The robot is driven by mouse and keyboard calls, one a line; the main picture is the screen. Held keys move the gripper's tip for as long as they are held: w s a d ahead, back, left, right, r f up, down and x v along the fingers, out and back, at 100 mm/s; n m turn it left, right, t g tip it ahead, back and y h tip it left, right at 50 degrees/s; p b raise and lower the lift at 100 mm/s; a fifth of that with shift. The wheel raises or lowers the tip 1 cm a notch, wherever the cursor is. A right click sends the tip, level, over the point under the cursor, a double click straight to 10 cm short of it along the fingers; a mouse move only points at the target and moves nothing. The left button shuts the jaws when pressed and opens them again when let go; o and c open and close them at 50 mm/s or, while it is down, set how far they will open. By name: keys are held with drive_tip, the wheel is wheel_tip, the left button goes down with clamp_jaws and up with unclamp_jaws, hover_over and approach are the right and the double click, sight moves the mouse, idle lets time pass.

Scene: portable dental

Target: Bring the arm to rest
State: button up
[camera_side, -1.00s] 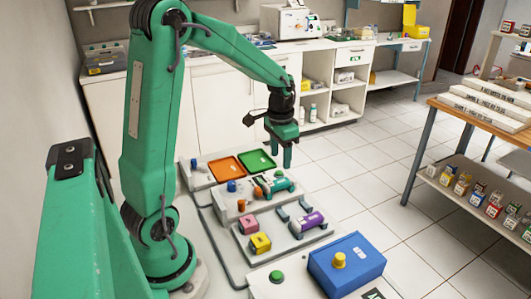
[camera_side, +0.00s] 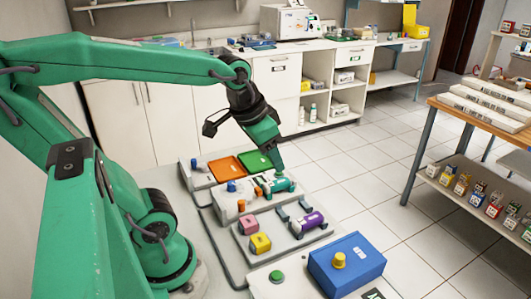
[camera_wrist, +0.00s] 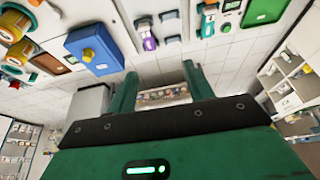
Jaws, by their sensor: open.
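My gripper (camera_side: 279,167) is in the side view, above the back part of the work panels, at the end of my outstretched arm. It is tilted, pointing down and to the right. In the wrist view my gripper (camera_wrist: 158,71) shows two green fingers spread apart with nothing between them. The gap looks out toward the floor and far shelving. In the side view the fingertips overlap the area by the teal cylinder (camera_side: 283,185) and the green tray (camera_side: 255,161); I cannot tell how high above they are.
An orange tray (camera_side: 226,169) lies beside the green one. Nearer stand a pink block (camera_side: 248,224), a yellow block (camera_side: 260,243), a purple cylinder (camera_side: 309,222) and a blue box (camera_side: 346,265) with a yellow knob. A shelf table (camera_side: 470,195) stands right; tiled floor between is clear.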

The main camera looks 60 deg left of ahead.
drive_tip(key=shift+t, duration=0.6)
drive_tip(key=shift+s+d+r, duration=0.15)
drive_tip(key=shift+s+d, duration=0.45)
drive_tip(key=shift+s, duration=0.35)
drive_tip(key=shift+s+d+r, duration=0.1)
drive_tip(key=shift+s+d, duration=0.5)
drive_tip(key=shift+s, duration=0.35)
